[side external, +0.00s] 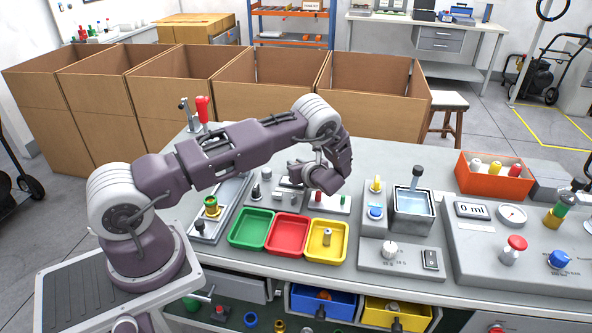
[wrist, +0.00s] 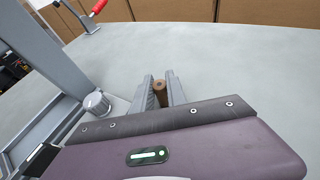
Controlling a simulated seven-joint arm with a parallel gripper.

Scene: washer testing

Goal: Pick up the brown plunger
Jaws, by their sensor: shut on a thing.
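The brown plunger (wrist: 160,92) shows in the wrist view as a small brown cylinder between my two grey fingers. My gripper (wrist: 162,88) is shut on it, with a finger on either side. In the side external view my gripper (side external: 297,166) is over the back part of the workbench, behind the coloured trays. The plunger cannot be made out there. Its lower end is hidden by the gripper body in the wrist view.
Green (side external: 239,240), red (side external: 276,246) and yellow (side external: 314,255) trays sit in front of my gripper; the yellow one holds a small cylinder. A red-handled clamp (side external: 203,109) stands at the back edge. A water bath (side external: 413,204) and gauge panel (side external: 480,235) are right. Cardboard boxes (side external: 290,105) stand behind.

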